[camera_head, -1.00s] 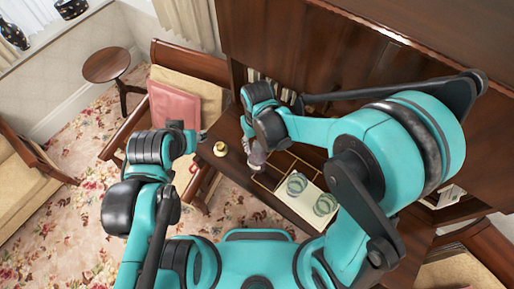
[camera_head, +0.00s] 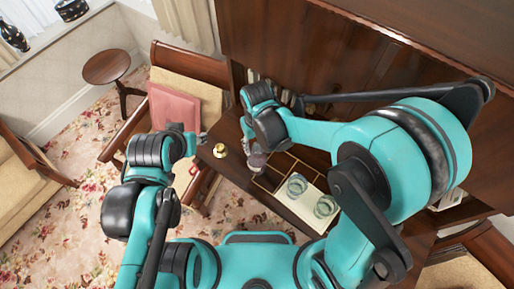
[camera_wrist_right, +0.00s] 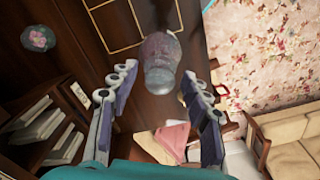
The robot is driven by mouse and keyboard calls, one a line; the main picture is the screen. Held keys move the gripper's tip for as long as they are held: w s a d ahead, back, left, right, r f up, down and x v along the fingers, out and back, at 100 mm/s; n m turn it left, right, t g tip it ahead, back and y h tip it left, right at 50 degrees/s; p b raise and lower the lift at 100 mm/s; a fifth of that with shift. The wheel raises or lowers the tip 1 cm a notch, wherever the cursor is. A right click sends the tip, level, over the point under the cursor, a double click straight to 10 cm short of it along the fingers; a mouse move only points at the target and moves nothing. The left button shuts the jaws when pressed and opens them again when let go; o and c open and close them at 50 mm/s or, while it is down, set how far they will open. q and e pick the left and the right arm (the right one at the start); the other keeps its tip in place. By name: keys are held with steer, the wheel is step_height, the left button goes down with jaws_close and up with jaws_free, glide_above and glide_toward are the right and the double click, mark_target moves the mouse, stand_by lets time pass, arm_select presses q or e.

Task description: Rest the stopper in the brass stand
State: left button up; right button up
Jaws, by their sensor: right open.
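A glass decanter (camera_head: 257,159) stands on the dark wooden table, below my right wrist in the head view. In the right wrist view the decanter (camera_wrist_right: 161,47) points toward me, with its rounded clear stopper (camera_wrist_right: 159,80) at the near end. My right gripper (camera_wrist_right: 159,74) is open, its two fingers on either side of the stopper with gaps on both sides. In the head view its fingers are largely hidden by the arm. The brass stand (camera_head: 220,151) is a small gold piece on the table, left of the decanter. My left gripper (camera_head: 201,139) is near the stand; its jaws are unclear.
A pale tray (camera_head: 307,205) with two glasses (camera_head: 297,185) lies right of the decanter. A round flowered glass piece (camera_wrist_right: 38,38) sits on the table. Books (camera_wrist_right: 42,125) stand on a shelf close by. A chair with a pink cushion (camera_head: 174,106) stands beyond the table's left end.

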mark_target(257, 144)
steer(key=c, duration=1)
steer(key=shift+o, duration=0.2)
steer(key=shift+r+p, duration=1)
steer(key=shift+r, duration=0.55)
steer(key=shift+r+p, duration=0.45)
steer(key=shift+r, duration=0.3)
